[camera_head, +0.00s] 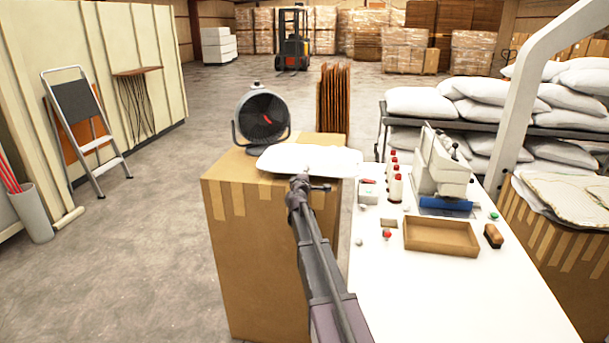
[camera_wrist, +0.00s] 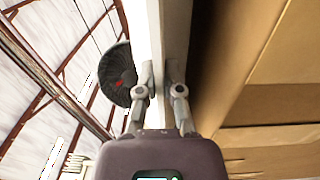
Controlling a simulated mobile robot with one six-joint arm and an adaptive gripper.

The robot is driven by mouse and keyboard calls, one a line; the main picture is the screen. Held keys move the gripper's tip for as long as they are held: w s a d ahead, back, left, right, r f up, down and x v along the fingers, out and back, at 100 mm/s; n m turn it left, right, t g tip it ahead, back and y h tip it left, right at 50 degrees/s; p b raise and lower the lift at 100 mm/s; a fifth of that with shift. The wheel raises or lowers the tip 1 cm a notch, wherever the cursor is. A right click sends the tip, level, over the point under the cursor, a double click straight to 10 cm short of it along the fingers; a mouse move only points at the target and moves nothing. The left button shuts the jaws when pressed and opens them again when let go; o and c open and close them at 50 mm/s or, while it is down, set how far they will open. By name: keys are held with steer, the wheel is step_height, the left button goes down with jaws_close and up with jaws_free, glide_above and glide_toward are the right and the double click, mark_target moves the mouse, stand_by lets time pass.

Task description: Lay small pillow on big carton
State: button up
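The small pillow (camera_head: 315,158) is white and flat. In the head view it appears over the right part of the top of the big carton (camera_head: 230,165), with its right end reaching past the carton's edge. My gripper (camera_head: 302,183) is at the pillow's near edge. In the wrist view the pillow (camera_wrist: 173,35) runs as a pale band between the two fingers of my gripper (camera_wrist: 163,85), which are closed on its edge. The brown carton (camera_wrist: 270,90) fills the right side there. Whether the pillow's underside touches the carton is hidden.
A black fan (camera_head: 262,118) stands on the carton just behind and left of the pillow; it also shows in the wrist view (camera_wrist: 118,75). A white worktable (camera_head: 430,290) with a sealer (camera_head: 445,170) and a brown tray (camera_head: 441,236) is to the right.

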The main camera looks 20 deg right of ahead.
steer(key=o, duration=0.7)
steer(key=o, duration=0.5)
steer(key=shift+o, duration=0.2)
steer(key=shift+s+a, duration=0.1)
steer(key=shift+s, duration=0.1)
steer(key=v, duration=0.8)
steer(key=shift+s+a, duration=0.15)
steer(key=shift+s, duration=0.2)
